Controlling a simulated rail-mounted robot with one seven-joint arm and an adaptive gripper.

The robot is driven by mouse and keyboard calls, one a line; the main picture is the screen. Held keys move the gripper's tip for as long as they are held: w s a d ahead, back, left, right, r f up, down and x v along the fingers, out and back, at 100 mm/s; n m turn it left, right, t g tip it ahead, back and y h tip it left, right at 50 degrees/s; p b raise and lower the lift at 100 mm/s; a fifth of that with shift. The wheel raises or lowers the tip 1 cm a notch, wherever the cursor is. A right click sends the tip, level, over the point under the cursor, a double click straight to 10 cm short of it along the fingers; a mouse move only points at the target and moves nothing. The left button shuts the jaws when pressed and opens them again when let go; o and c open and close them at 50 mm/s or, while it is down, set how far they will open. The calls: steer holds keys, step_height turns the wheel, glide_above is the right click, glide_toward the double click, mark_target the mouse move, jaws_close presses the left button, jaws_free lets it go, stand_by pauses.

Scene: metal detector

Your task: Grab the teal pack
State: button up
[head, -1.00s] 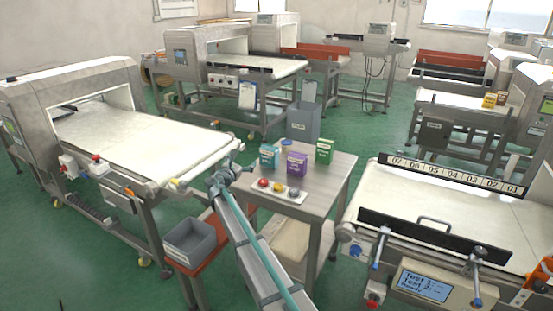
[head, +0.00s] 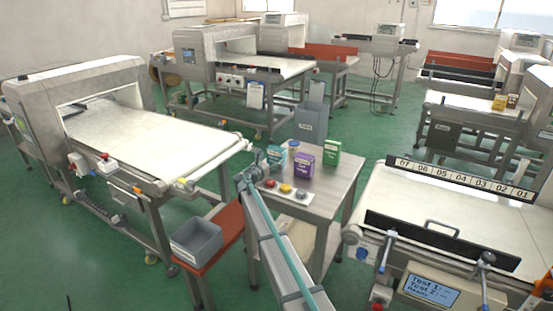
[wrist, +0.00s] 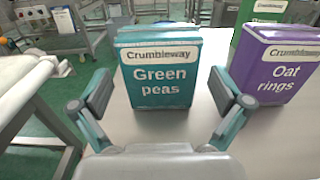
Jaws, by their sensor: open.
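The teal pack (wrist: 160,75), labelled "Crumbleway Green peas", stands upright on the small grey table (head: 335,185). In the wrist view it is centred just beyond my open gripper (wrist: 165,95), whose fingers are spread to its left and right near its lower part. I cannot tell whether the fingertips reach past its front face. In the head view my gripper (head: 258,165) is at the table's left edge, and the teal pack (head: 277,157) is partly hidden behind it.
A purple "Oat rings" pack (wrist: 277,65) stands close on the right; a green pack (head: 332,152) is behind it. A strip of coloured buttons (head: 286,190) is at the table's front. A conveyor (head: 150,135) stands left.

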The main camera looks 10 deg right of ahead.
mark_target(274, 157)
steer(key=x, duration=0.4)
steer(key=shift+w+d, duration=0.1)
steer(key=c, duration=1.1)
steer(key=shift+r, duration=0.1)
